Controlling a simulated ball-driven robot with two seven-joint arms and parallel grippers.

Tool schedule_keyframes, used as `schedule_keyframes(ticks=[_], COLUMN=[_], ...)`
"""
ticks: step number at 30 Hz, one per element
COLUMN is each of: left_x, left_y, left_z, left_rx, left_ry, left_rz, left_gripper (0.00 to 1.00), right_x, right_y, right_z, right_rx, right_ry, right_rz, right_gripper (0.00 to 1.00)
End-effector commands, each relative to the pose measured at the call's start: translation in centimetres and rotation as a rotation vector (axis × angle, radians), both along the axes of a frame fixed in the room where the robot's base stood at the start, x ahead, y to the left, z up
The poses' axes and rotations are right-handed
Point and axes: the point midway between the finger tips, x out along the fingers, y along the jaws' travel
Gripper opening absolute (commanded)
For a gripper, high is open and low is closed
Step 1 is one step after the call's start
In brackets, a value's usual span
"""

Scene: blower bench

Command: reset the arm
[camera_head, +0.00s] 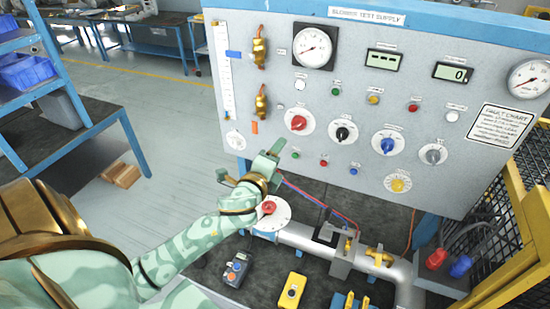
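My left arm, patterned in pale and darker green with bronze joints, reaches in from the lower left. Its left gripper (248,162) is in front of the lower left part of the test panel (270,100). The fingers look spread apart, with nothing seen between them. The wrist is just left of and above a red knob (269,207) on a white round flange, and I cannot tell whether they touch. My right gripper is not in view.
Gauges, displays and coloured knobs cover the panel. A grey pipe (305,238) runs along the dark bench below. A yellow box (291,290) and a grey handheld meter (237,269) lie in front. A yellow mesh guard (525,215) stands right; a blue shelf (80,95) stands left.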

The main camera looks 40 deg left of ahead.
Motion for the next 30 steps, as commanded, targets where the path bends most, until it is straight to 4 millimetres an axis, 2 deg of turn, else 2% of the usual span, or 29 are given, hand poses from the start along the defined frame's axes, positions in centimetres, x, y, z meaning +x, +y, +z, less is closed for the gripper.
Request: schedule_keyframes(ticks=[15, 18, 20, 23, 27, 30], left_x=[-0.1, -0.8, -2.1, -5.5, -11.3, -15.1], left_y=[0.0, -0.2, -0.6, -1.3, -2.5, -3.3], left_z=[0.0, -0.5, -1.4, -3.3, -5.9, -7.0], left_rx=[0.0, -0.036, -0.106, -0.271, -0.512, -0.643], left_ry=[0.0, 0.015, 0.044, 0.118, 0.242, 0.321], left_rz=[0.0, 0.016, 0.053, 0.149, 0.313, 0.421], left_gripper=[0.63, 0.63, 0.63, 0.63, 0.63, 0.63], right_x=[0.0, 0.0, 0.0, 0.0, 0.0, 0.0], right_y=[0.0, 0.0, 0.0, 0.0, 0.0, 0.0], right_z=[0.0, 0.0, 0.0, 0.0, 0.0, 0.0], right_rx=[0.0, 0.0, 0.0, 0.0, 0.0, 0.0], right_ry=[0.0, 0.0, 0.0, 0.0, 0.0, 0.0], right_rz=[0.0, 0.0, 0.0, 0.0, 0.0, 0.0], right_gripper=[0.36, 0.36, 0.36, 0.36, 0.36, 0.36])
